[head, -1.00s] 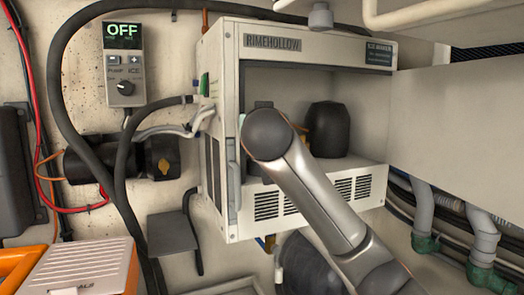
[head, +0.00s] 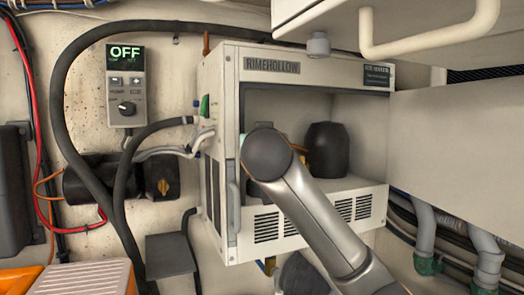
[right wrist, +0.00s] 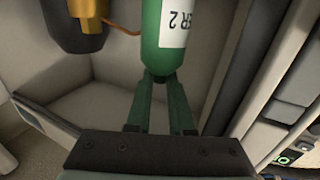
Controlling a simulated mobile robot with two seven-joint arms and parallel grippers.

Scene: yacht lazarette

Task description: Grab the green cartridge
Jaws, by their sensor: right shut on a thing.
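The green cartridge (right wrist: 170,45) shows in the right wrist view, with a white label ending in "ER 2". My right gripper (right wrist: 163,80) is shut on its narrow dark end, with one finger on each side. In the head view my right arm (head: 300,195) reaches into the open RIMEHOLLOW housing (head: 300,83). The wrist hides the gripper and most or all of the cartridge there. My left gripper is not in view.
A black canister (head: 327,150) stands inside the housing, right of my wrist; its brass fitting (right wrist: 90,15) shows in the right wrist view. An open panel (head: 455,135) bounds the right side. A controller (head: 125,85) reading OFF and black hoses (head: 68,120) are at left.

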